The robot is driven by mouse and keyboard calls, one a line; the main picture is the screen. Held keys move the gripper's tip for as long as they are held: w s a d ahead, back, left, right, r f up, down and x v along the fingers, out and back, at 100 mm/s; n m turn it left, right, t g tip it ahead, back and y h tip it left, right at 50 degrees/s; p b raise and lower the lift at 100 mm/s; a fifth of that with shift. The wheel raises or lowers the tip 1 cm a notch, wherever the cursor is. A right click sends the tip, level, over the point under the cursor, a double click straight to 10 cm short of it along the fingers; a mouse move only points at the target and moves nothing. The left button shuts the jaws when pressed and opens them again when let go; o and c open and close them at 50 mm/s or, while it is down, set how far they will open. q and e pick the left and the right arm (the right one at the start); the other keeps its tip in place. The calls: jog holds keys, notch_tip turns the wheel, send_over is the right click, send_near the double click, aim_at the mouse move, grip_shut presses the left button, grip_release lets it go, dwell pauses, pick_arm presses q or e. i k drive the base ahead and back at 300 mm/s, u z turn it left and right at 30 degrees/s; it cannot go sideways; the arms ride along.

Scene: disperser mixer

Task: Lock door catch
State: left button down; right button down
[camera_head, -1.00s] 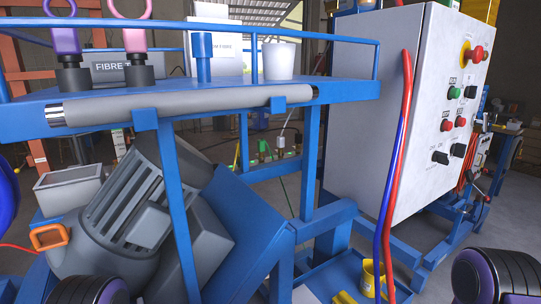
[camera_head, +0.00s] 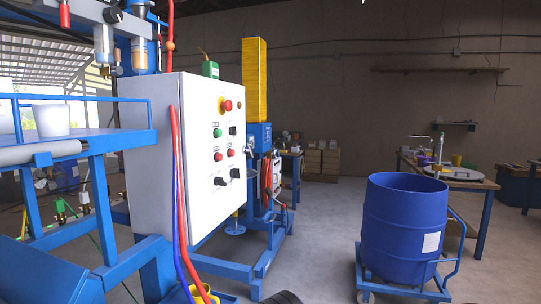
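I cannot make out a door catch in the head view. The white control cabinet (camera_head: 165,150) stands left of centre. Its front panel carries a red emergency stop (camera_head: 226,105) on a yellow ring, green and red buttons, and black knobs. No latch on it is clear at this size. Neither of my grippers shows in the picture.
Red and blue hoses (camera_head: 180,205) hang down the cabinet's near edge. A blue frame with a shelf (camera_head: 105,141) holding a white cup (camera_head: 51,121) is at left. A blue drum (camera_head: 404,235) stands on a wheeled cart at right.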

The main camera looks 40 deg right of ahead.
aim_at(245, 150)
jog(key=z, duration=1.95)
jog(key=k, duration=0.7)
jog(key=u, duration=0.75)
jog(key=i, duration=1)
jog(key=z, duration=1.5)
jog(key=i, duration=1.75)
